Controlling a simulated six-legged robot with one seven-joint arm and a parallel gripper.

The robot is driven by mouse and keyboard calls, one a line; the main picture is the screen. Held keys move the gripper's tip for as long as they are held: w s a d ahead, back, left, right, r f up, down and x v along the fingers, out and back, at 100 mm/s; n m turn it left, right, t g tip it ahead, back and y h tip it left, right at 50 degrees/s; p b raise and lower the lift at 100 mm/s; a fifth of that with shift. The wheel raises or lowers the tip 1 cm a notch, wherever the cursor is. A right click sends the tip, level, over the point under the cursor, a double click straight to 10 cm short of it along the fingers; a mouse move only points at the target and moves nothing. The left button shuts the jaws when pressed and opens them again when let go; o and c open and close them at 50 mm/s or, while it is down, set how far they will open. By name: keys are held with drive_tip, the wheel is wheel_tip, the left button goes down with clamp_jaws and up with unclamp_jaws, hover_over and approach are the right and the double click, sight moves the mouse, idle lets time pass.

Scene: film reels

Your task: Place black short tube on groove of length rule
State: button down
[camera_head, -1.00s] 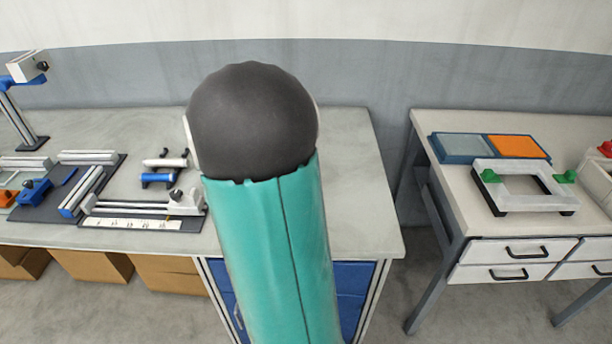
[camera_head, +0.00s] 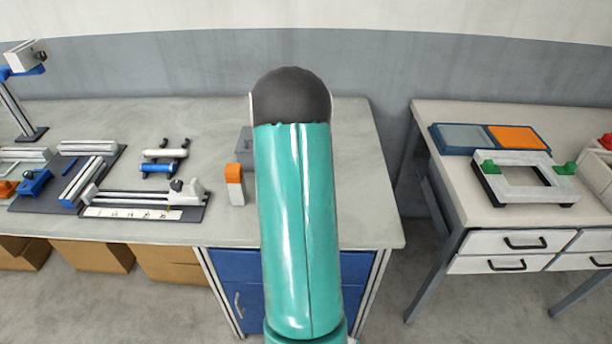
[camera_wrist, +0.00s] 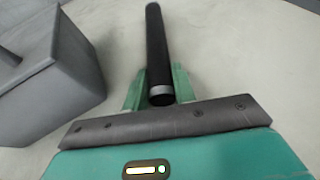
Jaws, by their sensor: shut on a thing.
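A black short tube (camera_wrist: 156,50) with a grey metal band at its near end shows in the wrist view. My gripper (camera_wrist: 160,86) is shut on it, with a green finger on each side of its near part. The tube points away from the gripper over a pale surface; whether it touches that surface I cannot tell. In the head view, the length rule (camera_head: 130,212) is a white marked strip along the front of a dark base with a metal rail, on the left bench. Its groove is too small to make out. My arm hides the gripper and tube there.
A grey block-like object (camera_wrist: 45,75) stands left of the tube in the wrist view. On the left bench are an orange and white block (camera_head: 235,184) and a blue and white roller piece (camera_head: 158,160). A second bench (camera_head: 405,108) stands right, across a gap.

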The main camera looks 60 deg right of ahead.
drive_tip(key=shift+r, duration=0.1)
drive_tip(key=c, duration=1.1)
unclamp_jaws()
drive_tip(key=shift+c, duration=0.2)
drive_tip(key=shift+a+r, duration=0.1)
drive_tip(key=shift+a, duration=0.05)
drive_tip(key=v, duration=1.1)
drive_tip(key=shift+a, duration=0.3)
